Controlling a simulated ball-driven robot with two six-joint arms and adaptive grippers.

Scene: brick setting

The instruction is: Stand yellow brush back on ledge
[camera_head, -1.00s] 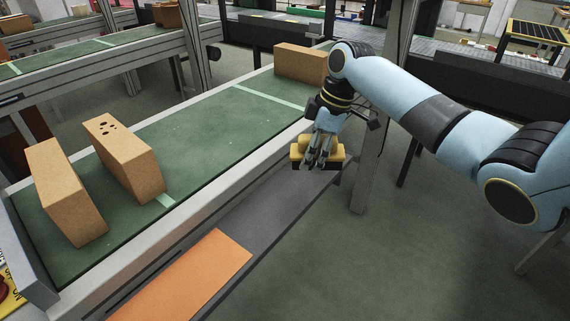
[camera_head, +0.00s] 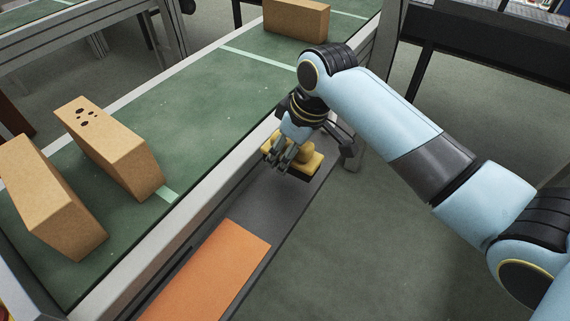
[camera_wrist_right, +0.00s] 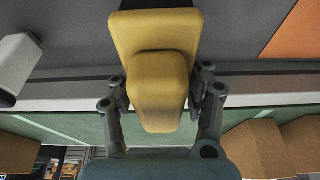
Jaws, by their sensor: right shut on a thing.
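The yellow brush (camera_head: 304,160) has a yellow block body with a dark underside and a raised yellow grip. My right gripper (camera_head: 286,156) is shut on that grip, and the brush is at the far end of the grey ledge (camera_head: 258,207) beside the conveyor. I cannot tell whether its underside touches the ledge. In the right wrist view the brush (camera_wrist_right: 155,35) fills the upper middle, with its grip between the two fingers of the gripper (camera_wrist_right: 160,95). My left gripper is not in view.
An orange panel (camera_head: 212,272) lies on the near part of the ledge. Bricks stand on the green conveyor (camera_head: 190,110): a plain one (camera_head: 48,195), one with dark holes (camera_head: 110,150) and one at the back (camera_head: 296,18). A metal rail (camera_head: 225,170) separates belt and ledge.

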